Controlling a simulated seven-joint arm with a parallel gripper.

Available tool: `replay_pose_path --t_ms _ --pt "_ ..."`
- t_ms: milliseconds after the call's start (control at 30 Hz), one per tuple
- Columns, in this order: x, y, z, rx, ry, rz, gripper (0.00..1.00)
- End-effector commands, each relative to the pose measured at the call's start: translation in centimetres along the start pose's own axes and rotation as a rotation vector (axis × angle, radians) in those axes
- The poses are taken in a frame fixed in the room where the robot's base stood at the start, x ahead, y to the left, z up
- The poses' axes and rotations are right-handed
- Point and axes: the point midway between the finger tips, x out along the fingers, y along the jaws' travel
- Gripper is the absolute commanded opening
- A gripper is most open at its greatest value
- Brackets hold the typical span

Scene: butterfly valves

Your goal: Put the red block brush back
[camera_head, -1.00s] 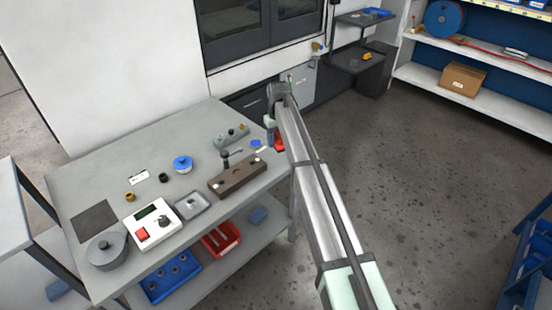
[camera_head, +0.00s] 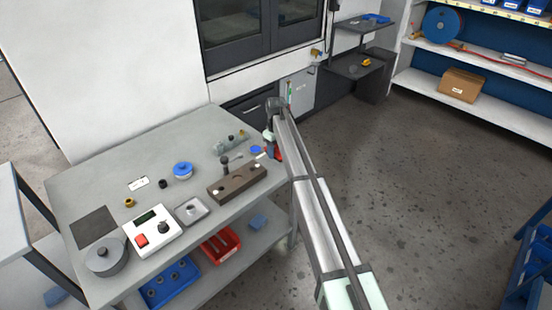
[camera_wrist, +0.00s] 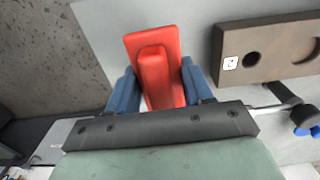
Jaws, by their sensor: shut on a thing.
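The red block brush (camera_wrist: 155,68) is held between the two blue fingers of my gripper (camera_wrist: 158,85), which are shut on its raised middle part. In the wrist view its flat red base faces up the picture, over the grey tabletop near the edge. In the head view the brush (camera_head: 278,153) is a small red patch beside my gripper (camera_head: 271,146), at the right end of the workbench (camera_head: 120,160); my arm partly hides it. I cannot tell whether the brush touches the tabletop.
A brown block with holes (camera_head: 233,188) lies close by; it also shows in the wrist view (camera_wrist: 285,42). A green-grey fixture (camera_head: 232,142) and a blue disc (camera_head: 255,149) are near the gripper. A blue-topped part (camera_head: 183,171) stands farther left. Open floor lies right of the bench.

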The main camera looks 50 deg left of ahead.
Motion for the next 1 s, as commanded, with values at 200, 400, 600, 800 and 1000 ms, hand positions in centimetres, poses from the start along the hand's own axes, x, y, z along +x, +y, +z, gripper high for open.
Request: replay_pose_path --t_ms 200,400,600,800,1000 --pt "1.6 0.0 0.0 0.001 0.001 0.0 0.22" --pt "3.9 0.0 0.0 0.001 0.0 0.0 0.22" --pt "4.1 0.0 0.0 0.001 0.001 0.001 0.22" --pt "4.4 0.0 0.0 0.001 0.001 0.001 0.22" --pt "4.4 0.0 0.0 0.001 0.001 0.001 0.66"
